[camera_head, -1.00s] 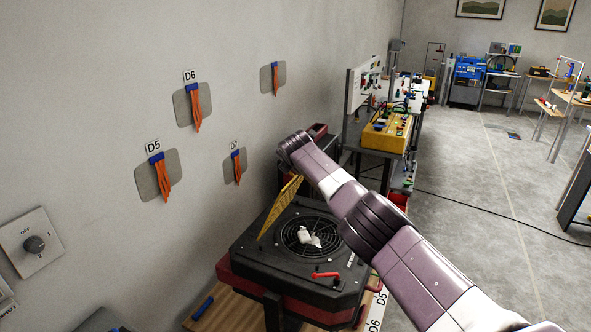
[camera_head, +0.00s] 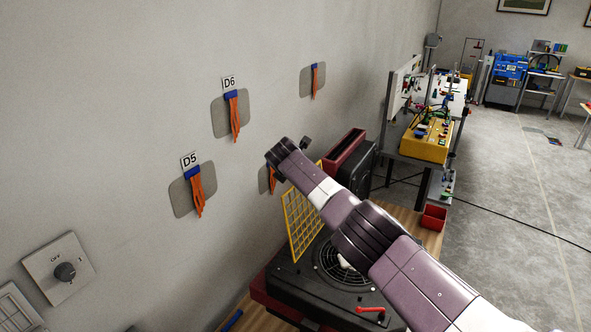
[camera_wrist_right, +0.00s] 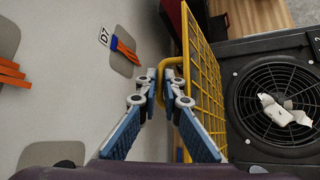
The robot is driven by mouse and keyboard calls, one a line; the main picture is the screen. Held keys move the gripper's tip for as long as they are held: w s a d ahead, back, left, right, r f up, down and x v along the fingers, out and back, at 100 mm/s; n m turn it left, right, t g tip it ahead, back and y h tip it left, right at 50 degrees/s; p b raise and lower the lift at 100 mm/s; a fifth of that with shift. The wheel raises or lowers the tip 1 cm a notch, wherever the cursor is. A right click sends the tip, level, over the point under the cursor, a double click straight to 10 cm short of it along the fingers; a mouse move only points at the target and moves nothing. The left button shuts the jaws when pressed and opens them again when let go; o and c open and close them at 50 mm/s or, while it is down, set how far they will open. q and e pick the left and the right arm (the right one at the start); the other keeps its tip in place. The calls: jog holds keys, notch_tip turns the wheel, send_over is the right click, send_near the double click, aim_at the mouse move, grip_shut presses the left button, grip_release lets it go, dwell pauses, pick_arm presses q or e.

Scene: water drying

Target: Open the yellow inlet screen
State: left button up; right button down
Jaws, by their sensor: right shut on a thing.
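The yellow inlet screen (camera_head: 303,222) is a grid panel standing raised along the wall-side edge of the black fan unit (camera_head: 318,290). In the right wrist view the screen (camera_wrist_right: 207,85) stands beside the round fan grille (camera_wrist_right: 280,105), which is uncovered. My right gripper (camera_wrist_right: 160,80) is shut on the yellow loop handle (camera_wrist_right: 168,66) on the screen's wall-facing side. In the head view my right arm covers part of the screen and the fan, and the fingers are hidden. A crumpled white piece (camera_wrist_right: 284,111) lies on the grille. My left gripper is not in view.
The wall is close beside the gripper, with grey plates, orange strips and a D7 label (camera_wrist_right: 104,38). A red lever (camera_head: 370,309) is on the fan unit's front. A dark red and black box (camera_head: 346,157) stands behind it. Open floor lies right.

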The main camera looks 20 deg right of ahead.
jog(key=shift+r, duration=0.1)
dwell(0.3)
jog(key=c, duration=2.4)
grip_release()
jog(key=shift+s, duration=0.1)
jog(key=v, duration=1.2)
